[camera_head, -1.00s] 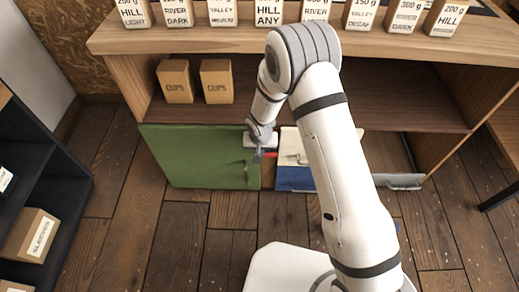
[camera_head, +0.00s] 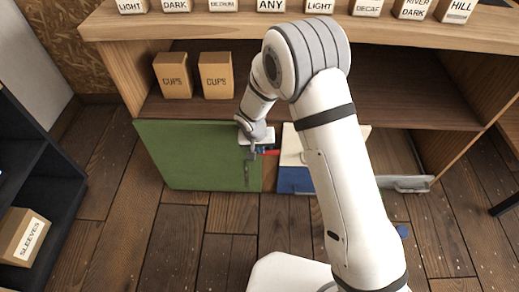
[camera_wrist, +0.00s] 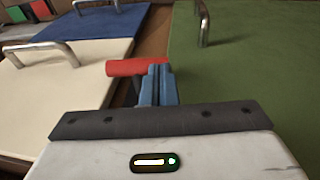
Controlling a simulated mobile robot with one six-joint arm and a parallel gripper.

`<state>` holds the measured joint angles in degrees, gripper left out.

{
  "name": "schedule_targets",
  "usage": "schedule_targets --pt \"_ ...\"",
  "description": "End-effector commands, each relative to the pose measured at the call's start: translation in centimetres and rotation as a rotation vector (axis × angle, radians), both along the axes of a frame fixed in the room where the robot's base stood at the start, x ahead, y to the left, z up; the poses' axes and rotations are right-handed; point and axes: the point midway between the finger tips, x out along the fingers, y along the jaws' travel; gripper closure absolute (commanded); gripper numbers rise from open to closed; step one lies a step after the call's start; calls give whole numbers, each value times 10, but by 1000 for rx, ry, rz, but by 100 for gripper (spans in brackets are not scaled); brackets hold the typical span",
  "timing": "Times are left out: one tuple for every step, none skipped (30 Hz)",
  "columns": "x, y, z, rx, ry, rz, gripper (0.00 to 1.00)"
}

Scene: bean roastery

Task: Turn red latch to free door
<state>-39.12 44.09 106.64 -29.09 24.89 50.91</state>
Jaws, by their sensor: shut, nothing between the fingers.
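The red latch (camera_wrist: 125,68) is a short bar between the green door (camera_wrist: 250,75) and the cream and blue panels, and it lies level across the wrist view. In the head view a small part of the latch (camera_head: 270,152) shows just right of my gripper (camera_head: 251,154). The green door (camera_head: 195,165) stands in line with its neighbours, with a metal handle. In the wrist view my gripper (camera_wrist: 160,75) is shut and empty, its fingertips at the latch's right end. I cannot tell whether they touch it.
A cream drawer front (camera_wrist: 65,75) and a blue panel (camera_wrist: 85,24) lie beside the latch, each with a protruding handle. Two cups boxes (camera_head: 173,75) stand on the shelf above. A dark rack (camera_head: 30,150) is at left. Floor in front is clear.

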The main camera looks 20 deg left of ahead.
Motion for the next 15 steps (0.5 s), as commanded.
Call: schedule_targets --pt "0 0 0 0 0 0 100" --pt "0 0 0 0 0 0 100" --pt "0 0 0 0 0 0 100" --pt "0 0 0 0 0 0 100" --pt "0 0 1 0 0 0 100" --pt "0 0 3 0 0 0 100" --pt "-1 0 6 0 0 0 100" --pt "-1 0 9 0 0 -1 100" --pt "-1 0 15 0 0 -1 100" --pt "-2 -1 20 0 0 -2 100" --pt "-3 0 26 0 0 -2 100" --pt "-4 0 35 1 -1 -3 100" --pt "-5 0 41 2 -1 -3 100" --pt "-6 0 49 2 -2 -2 100" --pt "-8 1 58 2 -3 -1 100"
